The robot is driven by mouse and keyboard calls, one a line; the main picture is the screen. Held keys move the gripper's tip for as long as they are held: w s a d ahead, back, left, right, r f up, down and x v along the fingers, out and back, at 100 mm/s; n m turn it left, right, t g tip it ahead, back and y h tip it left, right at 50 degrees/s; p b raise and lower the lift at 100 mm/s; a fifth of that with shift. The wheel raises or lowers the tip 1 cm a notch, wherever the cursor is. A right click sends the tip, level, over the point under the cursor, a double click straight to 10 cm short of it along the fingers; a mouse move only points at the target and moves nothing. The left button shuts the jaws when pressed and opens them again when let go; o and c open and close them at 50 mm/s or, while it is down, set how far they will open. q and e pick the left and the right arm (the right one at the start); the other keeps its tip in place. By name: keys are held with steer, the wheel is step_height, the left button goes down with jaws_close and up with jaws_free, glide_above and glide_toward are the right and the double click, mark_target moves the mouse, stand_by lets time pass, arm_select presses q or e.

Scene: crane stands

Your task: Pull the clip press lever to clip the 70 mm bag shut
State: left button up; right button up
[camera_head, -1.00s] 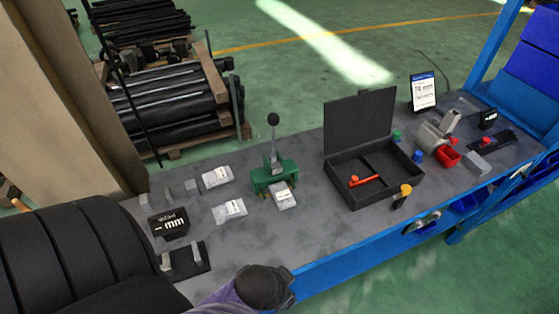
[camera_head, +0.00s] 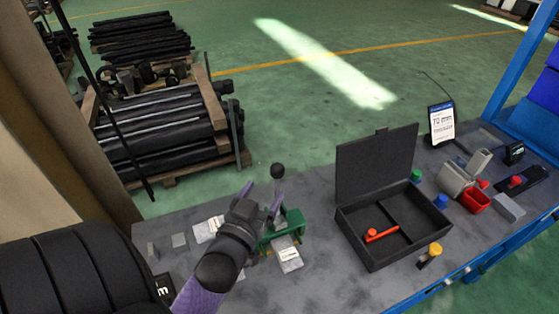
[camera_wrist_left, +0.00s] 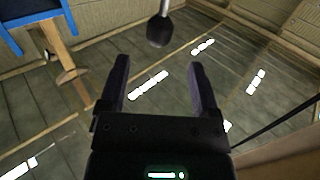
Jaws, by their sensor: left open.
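The green clip press (camera_head: 292,222) stands on the grey bench. Its lever ends in a round black knob (camera_head: 278,170) that points up, and the knob also shows in the left wrist view (camera_wrist_left: 159,31). A clear bag with a white label (camera_head: 289,256) lies at the front of the press; I cannot tell its size. My left gripper (camera_head: 262,192) is open and empty just left of the lever. In the wrist view its fingers (camera_wrist_left: 158,68) are spread, with the knob beyond the tips and between their lines. My arm hides part of the press. My right gripper is not in view.
Another bag (camera_head: 204,230) lies left of my wrist, partly hidden. An open black case (camera_head: 376,258) with a red tool (camera_head: 381,235) stands right of the press. A tablet (camera_head: 441,124), a red bin (camera_head: 475,201) and a yellow-capped item (camera_head: 431,254) are farther right.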

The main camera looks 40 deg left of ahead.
arm_select(q)
glide_above(277, 191)
steer(key=w, duration=0.2)
steer(key=shift+s+a, duration=0.1)
steer(key=shift+a, duration=0.1)
jaws_close()
stand_by(1.3)
